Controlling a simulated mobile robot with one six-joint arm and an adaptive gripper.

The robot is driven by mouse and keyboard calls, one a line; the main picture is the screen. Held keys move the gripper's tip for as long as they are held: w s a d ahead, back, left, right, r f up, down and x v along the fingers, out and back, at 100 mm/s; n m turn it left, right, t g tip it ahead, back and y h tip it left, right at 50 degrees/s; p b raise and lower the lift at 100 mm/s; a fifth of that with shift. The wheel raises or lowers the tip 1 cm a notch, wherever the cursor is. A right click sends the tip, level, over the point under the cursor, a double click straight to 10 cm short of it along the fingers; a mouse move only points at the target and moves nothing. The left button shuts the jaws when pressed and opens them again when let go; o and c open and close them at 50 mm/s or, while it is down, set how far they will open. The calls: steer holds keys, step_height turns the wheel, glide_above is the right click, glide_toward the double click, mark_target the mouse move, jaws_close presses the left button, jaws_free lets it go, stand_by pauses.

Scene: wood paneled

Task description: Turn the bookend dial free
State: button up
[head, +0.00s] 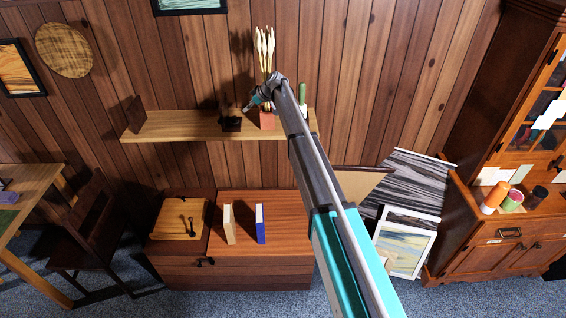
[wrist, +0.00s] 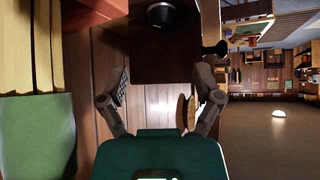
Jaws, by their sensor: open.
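A dark bookend (head: 230,123) stands on the wall shelf (head: 170,126), just left of a red pot. In the wrist view, a dark brown block (wrist: 165,58), which looks like this bookend, lies ahead of my gripper. A round black dial with a paler face (wrist: 160,14) shows on it at the top of the picture. My gripper (head: 250,105) is above the shelf, close to the bookend. In the wrist view, its two fingers (wrist: 162,86) are spread wide with nothing between them. The dial is beyond the fingertips, not touched.
Another dark bookend (head: 136,114) stands at the shelf's left end. Two books (head: 229,224) and a wooden box (head: 180,219) stand on the cabinet below. The shelf's middle is clear.

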steer(key=s+d+f+m+h+b, duration=0.1)
steer(key=s+d+f+m+b, duration=0.1)
steer(key=s, duration=0.6)
steer(key=s+d+f+m+g+h+b, duration=0.1)
steer(key=s+d+f+b, duration=0.3)
steer(key=s+d+f, duration=0.3)
steer(key=s+d+f+m+h+b, duration=0.1)
steer(key=s+d+f+b, duration=0.3)
steer(key=s, duration=0.5)
steer(key=shift+s+d+f+m+h, duration=0.2)
steer(key=shift+m+h, duration=0.1)
steer(key=shift+m, duration=0.5)
steer(key=shift+s, duration=0.1)
steer(key=s+d+f+m+g+h+b, duration=0.1)
steer(key=s+d, duration=0.3)
steer(key=s, duration=0.6)
steer(key=s+d+f+m+h+b, duration=0.2)
steer(key=s+d+f+m, duration=0.1)
steer(key=s, duration=0.7)
steer(key=s+d+f+m+g+h+b, duration=0.1)
steer(key=s+d+m, duration=0.2)
steer(key=s, duration=0.6)
steer(key=shift+s+d+f+m+g+h, duration=0.3)
steer(key=shift+s+d+f, duration=0.1)
steer(key=shift+d, duration=0.45)
